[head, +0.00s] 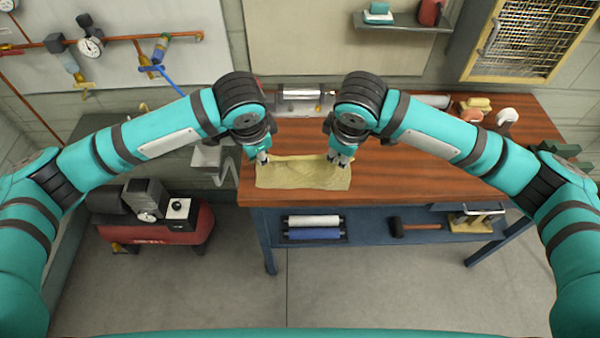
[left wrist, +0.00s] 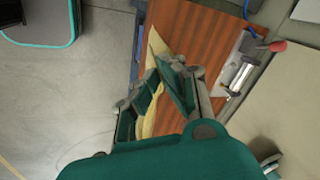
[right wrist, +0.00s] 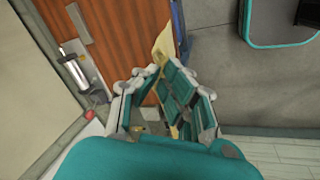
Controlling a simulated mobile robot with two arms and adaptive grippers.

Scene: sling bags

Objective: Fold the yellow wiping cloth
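The yellow cloth (head: 302,174) lies spread along the front edge of the wooden table, wider than deep, with slightly uneven edges. My left gripper (head: 262,158) points down at its back left corner. My right gripper (head: 340,160) points down at its back right corner, its fingertips parted. Fingertip contact with the cloth is hard to make out.
The wooden table (head: 420,180) has clear room right of the cloth. A metal cylinder device (head: 300,97) stands behind the cloth. Small items (head: 475,107) lie at the back right. A lower shelf (head: 370,232) holds rolls and a mallet. A red compressor (head: 150,225) stands on the floor at left.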

